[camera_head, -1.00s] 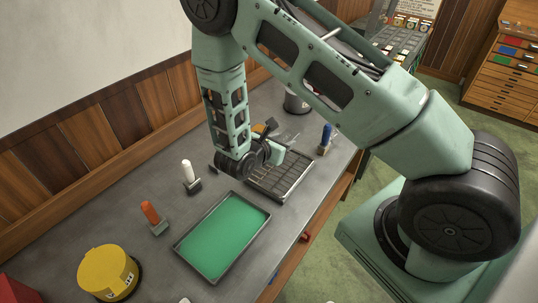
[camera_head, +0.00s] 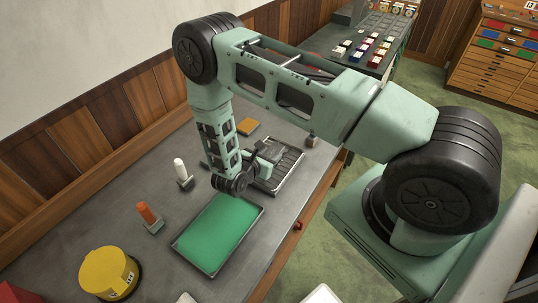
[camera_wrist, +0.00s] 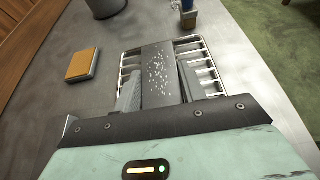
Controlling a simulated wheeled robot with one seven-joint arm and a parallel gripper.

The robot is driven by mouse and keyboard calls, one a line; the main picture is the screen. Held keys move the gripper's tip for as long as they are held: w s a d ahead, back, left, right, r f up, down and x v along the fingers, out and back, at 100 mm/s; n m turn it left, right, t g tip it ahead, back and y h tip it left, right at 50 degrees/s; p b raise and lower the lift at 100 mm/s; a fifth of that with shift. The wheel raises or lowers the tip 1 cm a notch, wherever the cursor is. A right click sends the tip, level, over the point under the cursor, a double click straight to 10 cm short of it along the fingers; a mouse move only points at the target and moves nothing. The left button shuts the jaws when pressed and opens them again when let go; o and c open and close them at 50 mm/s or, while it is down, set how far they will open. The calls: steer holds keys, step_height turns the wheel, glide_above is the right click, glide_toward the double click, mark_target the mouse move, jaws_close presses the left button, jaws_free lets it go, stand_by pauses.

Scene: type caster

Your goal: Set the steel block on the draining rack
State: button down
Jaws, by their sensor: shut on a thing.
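The steel block (camera_wrist: 157,72) is a dark grey slab with pale specks, seen between my two fingers in the wrist view. My gripper (camera_wrist: 158,88) is shut on it. The draining rack (camera_wrist: 201,62) has pale wire bars that show on both sides of the block; its middle is hidden behind the block. In the head view the rack (camera_head: 286,168) lies past the green tray, and my gripper (camera_head: 264,154) is over its left part. I cannot tell whether the block touches the rack or hangs just above it.
A green-bottomed tray (camera_head: 217,234) lies in front of the rack. An orange-yellow block (camera_head: 247,126) lies left of the rack. White-handled (camera_head: 180,169) and orange-handled (camera_head: 147,213) tools and a yellow tin (camera_head: 106,273) stand on the left. A grey pot (camera_wrist: 105,6) stands behind.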

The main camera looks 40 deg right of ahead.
steer(key=shift+f, duration=0.35)
steer(key=shift+f, duration=0.15)
steer(key=c, duration=0.8)
jaws_free()
